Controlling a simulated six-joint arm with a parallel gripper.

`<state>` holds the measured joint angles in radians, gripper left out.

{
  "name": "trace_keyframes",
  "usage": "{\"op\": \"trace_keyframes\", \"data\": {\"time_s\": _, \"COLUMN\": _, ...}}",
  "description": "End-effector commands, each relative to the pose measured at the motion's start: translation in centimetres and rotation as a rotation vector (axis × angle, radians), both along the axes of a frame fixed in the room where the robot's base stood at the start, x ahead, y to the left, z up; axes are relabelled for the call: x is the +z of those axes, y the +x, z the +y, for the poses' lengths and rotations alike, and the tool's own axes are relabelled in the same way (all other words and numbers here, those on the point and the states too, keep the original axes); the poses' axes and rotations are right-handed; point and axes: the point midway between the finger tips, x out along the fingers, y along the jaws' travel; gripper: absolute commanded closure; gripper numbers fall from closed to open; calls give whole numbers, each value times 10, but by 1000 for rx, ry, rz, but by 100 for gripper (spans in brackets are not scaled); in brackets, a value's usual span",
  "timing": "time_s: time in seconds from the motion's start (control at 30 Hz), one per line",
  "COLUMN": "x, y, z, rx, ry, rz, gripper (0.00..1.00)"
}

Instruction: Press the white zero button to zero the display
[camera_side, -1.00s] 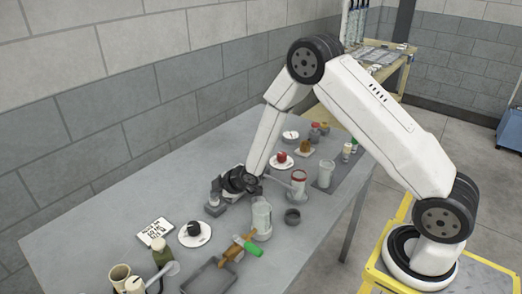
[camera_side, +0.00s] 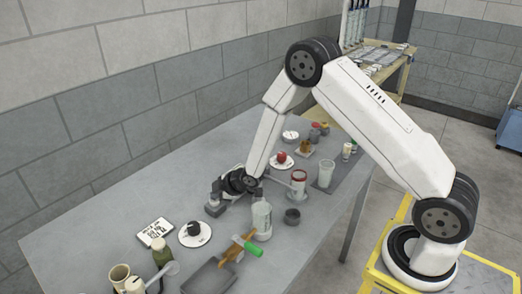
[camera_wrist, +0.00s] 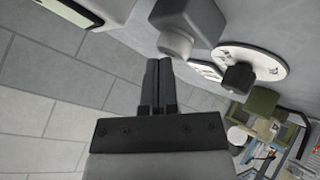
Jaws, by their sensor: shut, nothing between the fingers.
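My gripper (camera_wrist: 159,72) is shut and empty, its two dark fingers together in the wrist view. In the side view, my gripper (camera_side: 222,188) is low over the far side of the grey table. A grey block-like device (camera_wrist: 192,20) is just beyond the fingertips in the wrist view, with a paler rounded knob (camera_wrist: 175,43) on it. The fingertips look close to the knob, but I cannot tell whether they touch. A pale panel in a dark surround (camera_wrist: 80,8) is cut off at the top left. I cannot make out the white zero button or a display reading.
The wall is behind.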

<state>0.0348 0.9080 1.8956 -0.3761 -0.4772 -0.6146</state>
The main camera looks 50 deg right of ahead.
Motion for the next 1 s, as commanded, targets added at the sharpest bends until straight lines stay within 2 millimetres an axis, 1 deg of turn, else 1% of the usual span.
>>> {"op": "trace_keyframes", "data": {"time_s": 0.67, "x": -3, "y": 0, "z": 0, "rx": 0, "ry": 0, "rz": 1, "gripper": 100}}
{"op": "trace_keyframes", "data": {"time_s": 1.0, "x": 8, "y": 0, "z": 0, "rx": 0, "ry": 0, "rz": 1, "gripper": 100}}
